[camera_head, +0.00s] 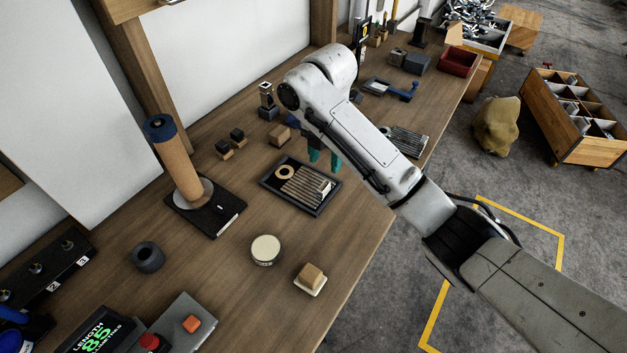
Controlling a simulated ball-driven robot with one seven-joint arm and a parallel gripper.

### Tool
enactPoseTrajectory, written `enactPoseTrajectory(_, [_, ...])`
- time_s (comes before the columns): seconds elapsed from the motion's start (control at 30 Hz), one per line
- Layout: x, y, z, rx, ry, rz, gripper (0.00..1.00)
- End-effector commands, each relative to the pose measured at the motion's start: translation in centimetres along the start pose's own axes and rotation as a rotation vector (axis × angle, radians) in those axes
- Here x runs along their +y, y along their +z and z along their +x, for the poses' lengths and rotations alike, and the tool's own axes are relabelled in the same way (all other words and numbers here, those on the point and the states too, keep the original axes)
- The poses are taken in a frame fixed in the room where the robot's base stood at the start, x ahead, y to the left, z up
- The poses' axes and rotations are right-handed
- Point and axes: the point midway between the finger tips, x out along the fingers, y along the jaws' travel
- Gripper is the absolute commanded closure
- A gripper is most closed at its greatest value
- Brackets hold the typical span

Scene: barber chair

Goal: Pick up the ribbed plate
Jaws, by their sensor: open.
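Two ribbed things are in view, and I cannot tell for sure which one the task names. A grey ribbed plate (412,142) lies flat near the right edge of the table, partly hidden behind my arm. A dark tray (270,183) nearer to me holds a tan ribbed piece (301,187), a pale ring and a small block. My gripper (325,157) points down with teal fingertips apart. It is empty, just beyond the tray in the picture and left of the grey plate. My forearm hides most of the gripper body.
The wooden table (225,270) also bears a cork-coloured roll on a stand (178,172), a round tin (265,250), a block on a pale base (310,279) and small dark blocks. A red bin (458,62) stands at the far end. The table's front middle is fairly clear.

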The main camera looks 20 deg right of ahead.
Motion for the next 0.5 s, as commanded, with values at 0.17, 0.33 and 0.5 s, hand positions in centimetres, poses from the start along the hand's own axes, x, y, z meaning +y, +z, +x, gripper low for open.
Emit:
enactPoseTrajectory(0.17, [-0.1, 0.0, 2.9, 0.002, -0.003, 0.003, 0.51])
enactPoseTrajectory(0.33, [-0.1, 0.0, 4.2, 0.001, -0.001, 0.003, 0.51])
enactPoseTrajectory(0.5, [-0.2, -0.1, 5.8, 0.002, -0.002, 0.004, 0.51])
